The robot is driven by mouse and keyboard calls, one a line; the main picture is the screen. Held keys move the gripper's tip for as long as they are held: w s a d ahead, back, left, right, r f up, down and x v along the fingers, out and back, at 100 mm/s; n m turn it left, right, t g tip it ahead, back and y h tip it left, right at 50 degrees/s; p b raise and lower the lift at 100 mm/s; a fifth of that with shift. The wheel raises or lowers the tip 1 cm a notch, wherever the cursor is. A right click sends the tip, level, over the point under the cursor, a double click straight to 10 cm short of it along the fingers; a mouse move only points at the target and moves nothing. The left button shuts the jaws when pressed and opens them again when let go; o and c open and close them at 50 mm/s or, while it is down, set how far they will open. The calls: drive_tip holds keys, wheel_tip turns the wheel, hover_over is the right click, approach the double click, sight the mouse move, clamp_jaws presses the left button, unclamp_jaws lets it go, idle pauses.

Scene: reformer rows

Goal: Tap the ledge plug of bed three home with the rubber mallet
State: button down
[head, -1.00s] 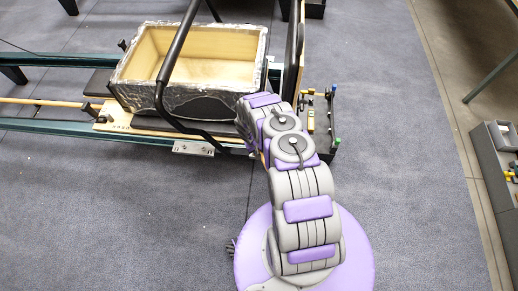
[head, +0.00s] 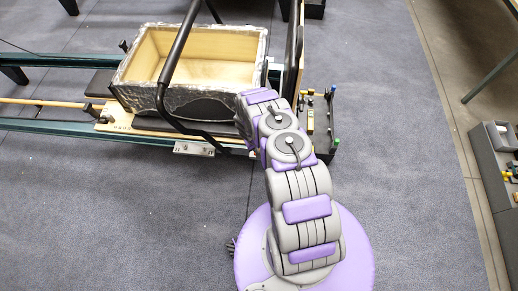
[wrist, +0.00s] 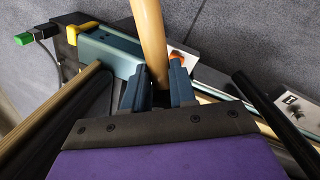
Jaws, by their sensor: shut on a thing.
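My gripper (wrist: 158,88) is shut on a pale wooden handle, taken as the rubber mallet (wrist: 150,35). The handle rises out of the top of the wrist view, and the mallet's head is not seen. Just right of the fingers, an orange round piece (wrist: 177,57) shows beside the teal rail; I cannot tell if it is the ledge plug or how far it is seated. In the head view my arm reaches to the right end of the reformer bed (head: 150,128), and the arm hides the gripper and mallet there. No bed number is readable.
A foil-edged wooden box (head: 125,85) sits on the bed, with a black bar (head: 178,50) slanting across it. A dark end plate (head: 322,145) carries small coloured parts. A grey bin (head: 497,150) stands at right. The carpet in front is clear.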

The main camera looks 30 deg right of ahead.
idle(0.3)
drive_tip(key=a+b+x, duration=0.1)
drive_tip(key=b+x, duration=0.2)
drive_tip(key=x, duration=0.2)
drive_tip(key=shift+d+p+v, duration=0.2)
drive_tip(key=shift+p+v, duration=0.6)
drive_tip(key=shift+v, duration=0.15)
drive_tip(key=shift+d+p+v, duration=0.2)
drive_tip(key=shift+p+v, duration=0.6)
drive_tip(key=shift+v, duration=0.1)
drive_tip(key=shift+w+r, duration=0.1)
drive_tip(key=shift+r, duration=0.25)
drive_tip(key=shift+d+p+v, duration=0.2)
drive_tip(key=shift+p+v, duration=0.4)
drive_tip(key=shift+v, duration=0.35)
drive_tip(key=shift+d+p+v, duration=0.2)
drive_tip(key=shift+p+v, duration=0.4)
drive_tip(key=shift+v, duration=0.35)
drive_tip(key=shift+r, duration=0.1)
